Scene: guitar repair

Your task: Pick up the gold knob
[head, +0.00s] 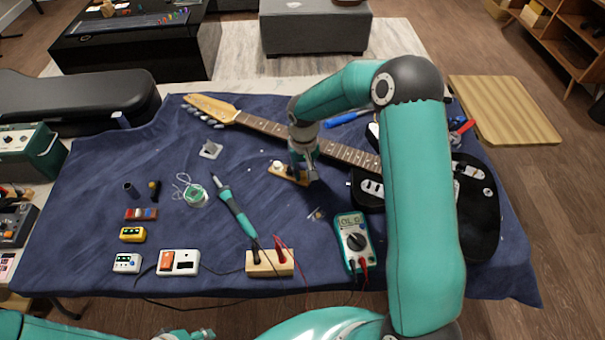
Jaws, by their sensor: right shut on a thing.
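My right gripper (306,174) reaches down over the right end of a small wooden strip (289,175) in the middle of the blue mat. A white knob (277,165) stands on the strip's left part, just left of the gripper. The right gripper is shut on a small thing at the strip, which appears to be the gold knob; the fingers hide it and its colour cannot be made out. I cannot tell whether it touches the strip. My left gripper (190,335) shows only in part at the bottom edge, away from the mat's objects; its jaws are unclear.
A black guitar (483,215) lies at the right, its neck (270,127) running behind the gripper. A soldering iron (235,208), solder coil (195,195), multimeter (353,240) and wooden block (270,264) lie nearer. My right arm hides part of the guitar.

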